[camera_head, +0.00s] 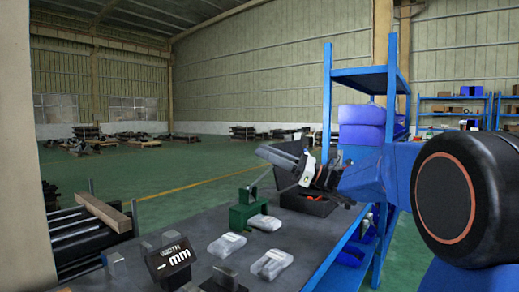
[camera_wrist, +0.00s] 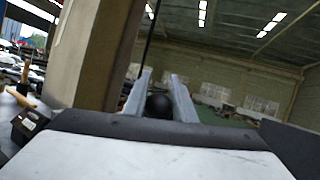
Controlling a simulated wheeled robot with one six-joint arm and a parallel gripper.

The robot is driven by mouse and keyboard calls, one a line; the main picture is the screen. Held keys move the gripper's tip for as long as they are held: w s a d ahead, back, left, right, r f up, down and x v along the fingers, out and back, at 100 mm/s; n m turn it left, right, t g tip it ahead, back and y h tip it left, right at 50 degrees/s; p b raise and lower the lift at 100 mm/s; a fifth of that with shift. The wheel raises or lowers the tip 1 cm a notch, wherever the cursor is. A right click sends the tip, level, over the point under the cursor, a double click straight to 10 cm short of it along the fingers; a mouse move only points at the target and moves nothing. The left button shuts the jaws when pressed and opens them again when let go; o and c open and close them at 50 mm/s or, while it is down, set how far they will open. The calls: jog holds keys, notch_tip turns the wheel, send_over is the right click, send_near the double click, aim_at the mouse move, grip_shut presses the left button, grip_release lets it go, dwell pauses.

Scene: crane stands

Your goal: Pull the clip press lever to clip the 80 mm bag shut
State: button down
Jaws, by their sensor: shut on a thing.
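The green clip press (camera_head: 243,212) stands on the grey bench, with a thin lever (camera_head: 262,180) rising from it towards my gripper. My gripper (camera_head: 270,158) is above the press and points away to the left. In the wrist view its two fingers (camera_wrist: 160,98) are shut on a round black knob (camera_wrist: 158,106), which looks like the lever's end. A clear bag (camera_head: 264,222) lies close in front of the press; whether it sits in the press's jaws cannot be told. Two more bags (camera_head: 227,244) (camera_head: 272,264) lie nearer. No bag size is readable.
A black display (camera_head: 171,259) reads "WIDTH" and "mm" with a dash. A dark open box (camera_head: 308,203) holding something red stands right of the press, under my arm. A blue shelf rack (camera_head: 327,95) rises beyond the bench. A beige column (camera_head: 25,150) stands at left.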

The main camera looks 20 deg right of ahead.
jog(key=shift+s+d+f, duration=0.3)
jog(key=shift+s, duration=0.15)
jog(key=shift+s+d+f, duration=0.25)
jog(key=shift+s, duration=0.15)
jog(key=c, duration=1.5)
grip_release()
jog(key=shift+o, duration=0.2)
jog(key=shift+d, duration=0.1)
jog(key=v, duration=1.7)
jog(key=shift+d+f, duration=0.1)
